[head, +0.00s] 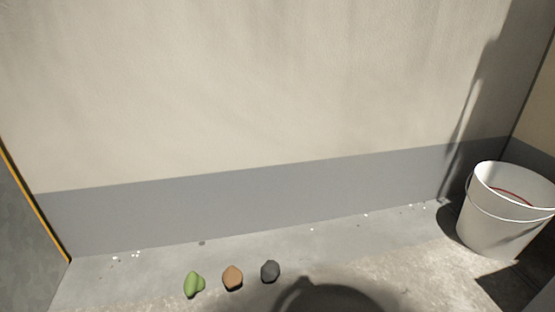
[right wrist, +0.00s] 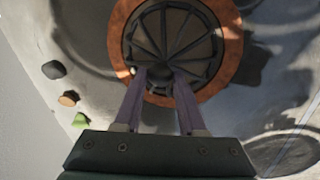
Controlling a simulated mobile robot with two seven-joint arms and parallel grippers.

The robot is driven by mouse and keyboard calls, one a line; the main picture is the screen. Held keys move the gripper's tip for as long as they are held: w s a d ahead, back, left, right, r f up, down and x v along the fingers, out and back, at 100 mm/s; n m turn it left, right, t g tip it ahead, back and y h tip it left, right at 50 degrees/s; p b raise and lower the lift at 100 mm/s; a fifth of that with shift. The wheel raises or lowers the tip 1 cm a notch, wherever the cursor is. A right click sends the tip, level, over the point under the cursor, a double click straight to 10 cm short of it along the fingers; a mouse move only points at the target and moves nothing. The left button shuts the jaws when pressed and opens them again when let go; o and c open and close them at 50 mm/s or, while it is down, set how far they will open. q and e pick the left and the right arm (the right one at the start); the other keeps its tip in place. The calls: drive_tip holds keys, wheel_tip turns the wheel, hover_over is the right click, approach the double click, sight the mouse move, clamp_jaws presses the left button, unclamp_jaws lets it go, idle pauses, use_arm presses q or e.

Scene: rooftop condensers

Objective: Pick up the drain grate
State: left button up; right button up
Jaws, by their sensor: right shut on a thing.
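The drain grate (right wrist: 178,38) is a round dark piece with ribs running out from its middle, in the upper middle of the right wrist view. A rust-orange ring (right wrist: 232,42) surrounds it in the picture. My right gripper (right wrist: 160,76) has its two purple fingers at the near part of the grate and is shut on it. Whether the grate sits in the ring or is raised above it, I cannot tell. The grate is not in the head view, and neither gripper shows there.
A green lump (head: 193,284), a brown stone (head: 232,278) and a dark stone (head: 270,271) lie in a row on the concrete floor. A white bucket (head: 500,228) stands at the right by the wall (head: 250,200). A grey panel (head: 25,240) edges the left.

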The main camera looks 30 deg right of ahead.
clamp_jaws()
idle(0.8)
